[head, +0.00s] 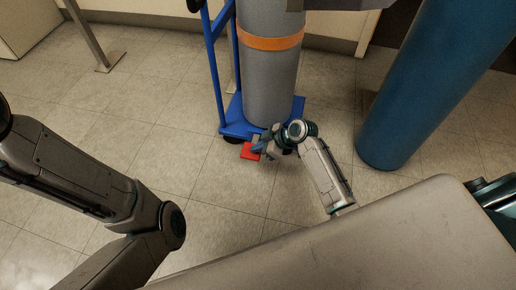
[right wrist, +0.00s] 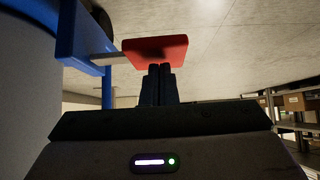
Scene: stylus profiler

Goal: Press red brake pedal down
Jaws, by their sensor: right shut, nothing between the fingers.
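The red brake pedal (head: 248,152) sticks out low at the front of the blue cart (head: 238,122), just above the floor. It also shows as a flat red plate in the right wrist view (right wrist: 155,49), joined to the blue frame by a pale bar. My right gripper (head: 259,148) is shut and empty, right at the pedal. In the right wrist view its fingertips (right wrist: 160,68) meet the plate's near edge; I cannot tell whether they touch it. Part of the pedal is hidden behind the gripper in the head view. My left gripper is out of view.
A grey cylinder (head: 271,80) with an orange band (head: 272,43) stands on the cart. A large blue cylinder (head: 425,80) stands to the right. The tiled floor left of the cart is clear. Shelves (right wrist: 300,105) show in the right wrist view.

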